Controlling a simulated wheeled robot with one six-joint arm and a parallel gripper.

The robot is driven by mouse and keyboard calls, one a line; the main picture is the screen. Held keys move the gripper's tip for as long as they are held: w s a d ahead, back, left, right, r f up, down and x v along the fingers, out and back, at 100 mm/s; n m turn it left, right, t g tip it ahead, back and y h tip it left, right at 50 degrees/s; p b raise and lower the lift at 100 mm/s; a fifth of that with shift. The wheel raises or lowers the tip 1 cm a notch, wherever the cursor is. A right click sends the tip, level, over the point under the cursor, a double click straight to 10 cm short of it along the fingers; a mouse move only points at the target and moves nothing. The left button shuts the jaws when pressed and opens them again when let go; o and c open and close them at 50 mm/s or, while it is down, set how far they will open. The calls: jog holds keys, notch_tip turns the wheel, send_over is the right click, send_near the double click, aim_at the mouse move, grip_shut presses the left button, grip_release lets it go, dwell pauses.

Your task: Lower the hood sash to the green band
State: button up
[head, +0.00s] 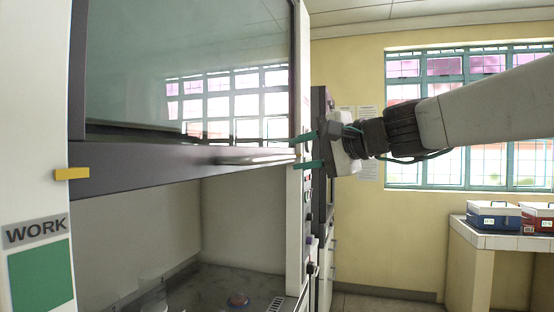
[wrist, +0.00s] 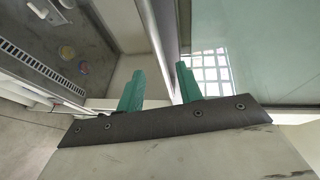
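The hood sash (head: 180,158) is raised, with a dark lower frame, a glass pane (head: 190,75) and a pale bar handle (head: 255,157) near its right end. A yellow pointer (head: 72,174) sits at its left edge. The green band (head: 40,275) is on the left post, under the WORK label (head: 35,231) and below the pointer. My gripper (head: 308,151) is at the handle's right end, its green fingers apart, one above and one below the handle's level. In the wrist view, the bar (wrist: 158,30) runs between the spread fingers (wrist: 160,86); contact is unclear.
Below the sash is the hood's open work space, with a dark worktop (head: 205,285), glassware (head: 152,292) and a small round object (head: 238,299). The right post (head: 308,230) carries knobs. A bench (head: 495,236) with blue and red boxes stands at far right.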

aim_at(280, 157)
jog(key=x, duration=0.7)
jog(key=shift+w+a+f, duration=0.1)
